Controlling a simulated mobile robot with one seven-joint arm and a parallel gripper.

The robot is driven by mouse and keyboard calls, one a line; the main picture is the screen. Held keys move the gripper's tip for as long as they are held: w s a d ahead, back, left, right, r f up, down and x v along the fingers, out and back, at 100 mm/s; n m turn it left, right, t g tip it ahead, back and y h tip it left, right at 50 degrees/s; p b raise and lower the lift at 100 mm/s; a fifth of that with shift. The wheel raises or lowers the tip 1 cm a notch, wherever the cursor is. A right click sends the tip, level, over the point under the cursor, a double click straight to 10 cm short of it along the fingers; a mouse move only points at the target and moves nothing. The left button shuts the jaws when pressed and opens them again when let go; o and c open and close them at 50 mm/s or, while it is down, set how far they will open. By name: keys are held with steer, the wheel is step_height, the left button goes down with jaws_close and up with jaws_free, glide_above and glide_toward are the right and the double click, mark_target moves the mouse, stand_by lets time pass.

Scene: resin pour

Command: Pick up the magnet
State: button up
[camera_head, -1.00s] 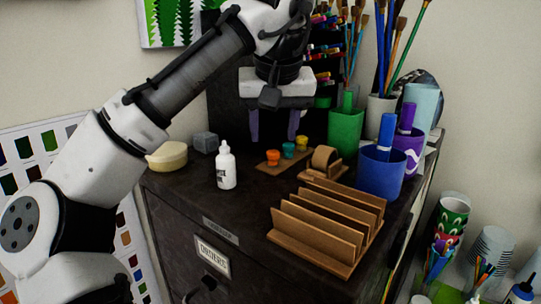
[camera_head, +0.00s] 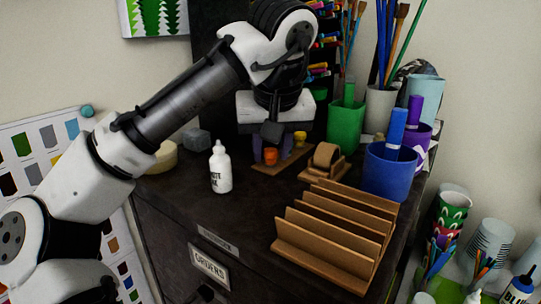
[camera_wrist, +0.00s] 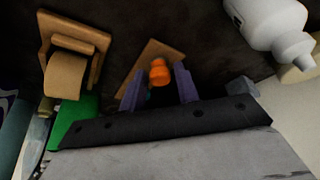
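Small knob-shaped magnets stand on a thin wooden board (camera_head: 268,168) on the dark cabinet top. The orange magnet (camera_head: 270,156) is nearest the front, and the yellow one (camera_head: 300,139) is at the back right. The orange magnet also shows in the wrist view (camera_wrist: 159,72). A teal magnet (camera_wrist: 150,94) is mostly hidden and appears between my fingers in the wrist view. My gripper (camera_head: 272,150) points down over the board with its two purple fingers apart. I cannot tell any contact.
A white bottle (camera_head: 220,168) stands left of the board. A wooden tape dispenser (camera_head: 325,162) and a green cup (camera_head: 347,127) are close on the right. A blue cup (camera_head: 389,172) and a slotted wooden rack (camera_head: 336,232) stand further right and in front. A grey block (camera_head: 197,141) is behind left.

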steer(key=c, duration=0.6)
